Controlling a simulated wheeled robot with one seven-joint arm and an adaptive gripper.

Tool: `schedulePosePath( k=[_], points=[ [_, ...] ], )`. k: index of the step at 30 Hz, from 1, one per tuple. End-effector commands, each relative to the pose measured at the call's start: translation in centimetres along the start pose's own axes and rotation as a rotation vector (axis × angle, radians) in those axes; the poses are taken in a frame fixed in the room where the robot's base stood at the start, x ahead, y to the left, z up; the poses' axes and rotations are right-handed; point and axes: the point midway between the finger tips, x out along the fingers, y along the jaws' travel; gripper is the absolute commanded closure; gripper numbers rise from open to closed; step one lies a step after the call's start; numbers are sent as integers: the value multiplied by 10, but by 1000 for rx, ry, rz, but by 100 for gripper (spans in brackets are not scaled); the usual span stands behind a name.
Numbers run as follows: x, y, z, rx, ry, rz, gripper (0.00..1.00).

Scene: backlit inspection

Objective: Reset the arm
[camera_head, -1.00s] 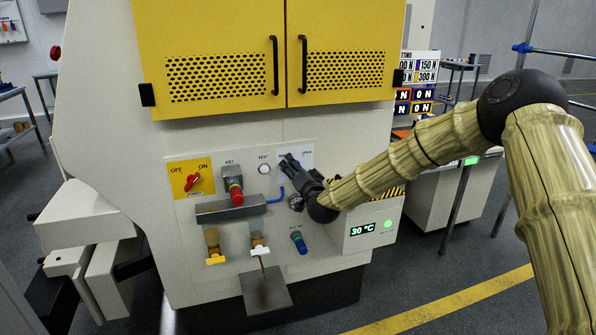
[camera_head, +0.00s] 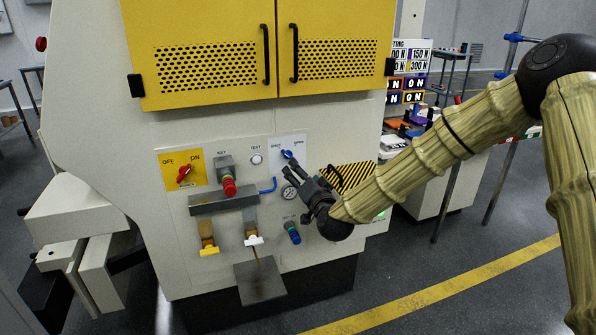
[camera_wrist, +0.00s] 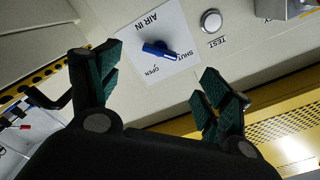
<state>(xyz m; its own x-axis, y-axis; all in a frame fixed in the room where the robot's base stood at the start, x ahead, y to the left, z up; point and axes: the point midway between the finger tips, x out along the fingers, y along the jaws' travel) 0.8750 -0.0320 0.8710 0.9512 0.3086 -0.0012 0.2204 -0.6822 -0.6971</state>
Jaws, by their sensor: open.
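My gripper (camera_head: 296,182) is in front of the machine's control panel, just below and beside the blue air valve handle (camera_head: 289,155) on its white SHUT/OPEN plate. In the wrist view, my gripper (camera_wrist: 160,85) has its two green-padded fingers spread wide with nothing between them. The blue handle (camera_wrist: 158,50) shows beyond the fingers, apart from them, on the plate marked AIR IN. A round pressure gauge (camera_head: 289,193) is partly covered by my gripper.
Yellow doors (camera_head: 210,30) with black handles are above. A striped box (camera_head: 350,176) stands at right.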

Motion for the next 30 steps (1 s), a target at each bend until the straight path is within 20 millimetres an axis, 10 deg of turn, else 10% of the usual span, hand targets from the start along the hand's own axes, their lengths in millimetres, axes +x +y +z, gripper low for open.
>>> schedulePosePath(
  k=[17,30],
  points=[
    [-12,7,9,-6,-18,12,21],
    [-114,134,159,-107,-356,241,21]
  ],
)
